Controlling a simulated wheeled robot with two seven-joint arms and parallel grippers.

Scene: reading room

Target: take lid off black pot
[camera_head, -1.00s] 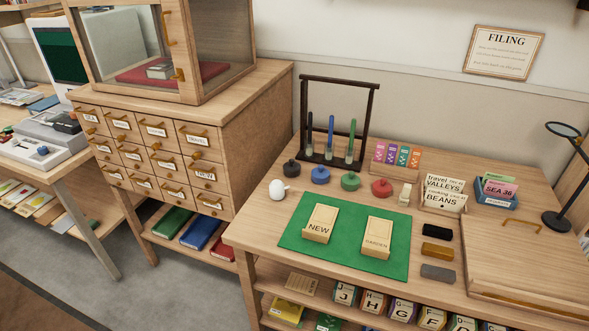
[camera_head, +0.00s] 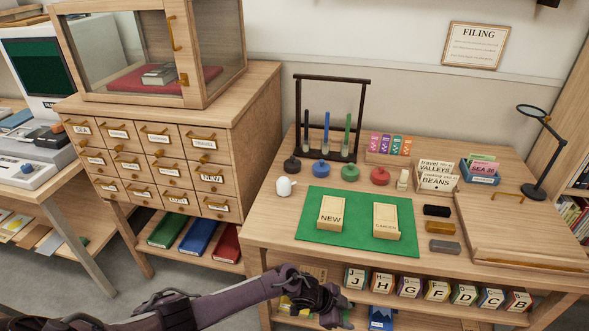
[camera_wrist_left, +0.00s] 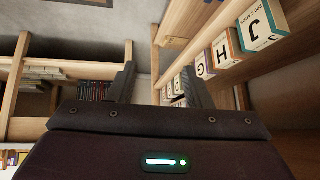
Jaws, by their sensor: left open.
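The black pot (camera_head: 292,165) stands on the desk at the left end of a row of small lidded pots, with its knobbed lid on. Beside it are a blue pot (camera_head: 320,169), a green pot (camera_head: 350,172) and a red pot (camera_head: 380,176). My left gripper (camera_head: 340,318) is low in front of the desk, by the lower shelf, well below and apart from the black pot. The left wrist view shows its two fingers (camera_wrist_left: 158,85) apart with nothing between them. My right gripper is not in view.
A green mat (camera_head: 357,245) with two wooden blocks lies in front of the pots. A small white object (camera_head: 284,187) sits just in front of the black pot. A dark rack (camera_head: 329,118) stands behind. The shelf below holds lettered boxes (camera_head: 409,285).

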